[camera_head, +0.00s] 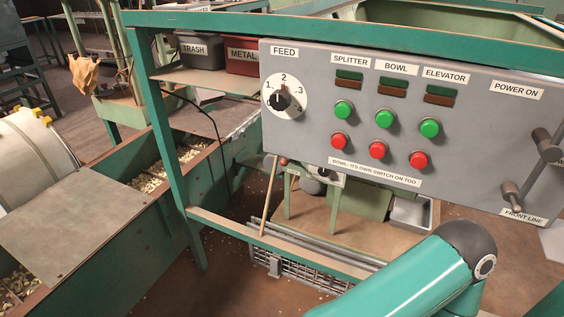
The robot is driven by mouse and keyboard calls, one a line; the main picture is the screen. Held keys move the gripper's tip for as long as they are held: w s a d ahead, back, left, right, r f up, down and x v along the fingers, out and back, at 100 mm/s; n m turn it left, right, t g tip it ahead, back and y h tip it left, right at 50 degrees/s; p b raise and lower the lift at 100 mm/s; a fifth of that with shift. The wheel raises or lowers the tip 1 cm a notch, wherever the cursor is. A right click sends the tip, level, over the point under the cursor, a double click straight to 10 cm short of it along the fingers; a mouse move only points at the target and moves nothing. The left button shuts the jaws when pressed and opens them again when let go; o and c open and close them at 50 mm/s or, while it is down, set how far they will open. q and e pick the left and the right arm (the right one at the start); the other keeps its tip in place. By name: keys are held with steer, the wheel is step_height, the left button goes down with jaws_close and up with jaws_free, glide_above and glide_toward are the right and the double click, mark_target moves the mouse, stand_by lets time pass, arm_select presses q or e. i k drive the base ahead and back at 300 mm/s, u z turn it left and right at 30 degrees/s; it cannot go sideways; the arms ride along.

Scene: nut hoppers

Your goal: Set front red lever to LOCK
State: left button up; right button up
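No lever that I can clearly identify as the front red lever, and no LOCK marking, shows in this view. A small reddish knob (284,161) shows just under the lower left edge of the grey control panel (300,120); I cannot tell what it belongs to. A dark grey crank-like handle (545,146) is on the panel's right side, with its lower grip (511,196) above a FRONT LINE label (524,216). A teal link of my arm rises at the bottom right, in front of the floor and frame. Neither gripper is in view.
A green frame post (160,130) and crossbar (290,246) stand in front. A thin wooden stick (268,197) leans on the crossbar. A wire basket (300,272) sits below. Troughs of nuts (152,180) and a brown cover board (72,230) fill the left. TRASH (200,50) and METAL (243,56) bins are behind.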

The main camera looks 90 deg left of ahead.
mark_target(284, 162)
steer(key=u, duration=1.6)
steer(key=k, duration=0.4)
steer(key=u, duration=0.8)
steer(key=i, duration=0.45)
steer(key=z, duration=0.1)
steer(key=k, duration=0.4)
steer(key=u, duration=0.2)
steer(key=i, duration=0.25)
steer(key=u, duration=0.1)
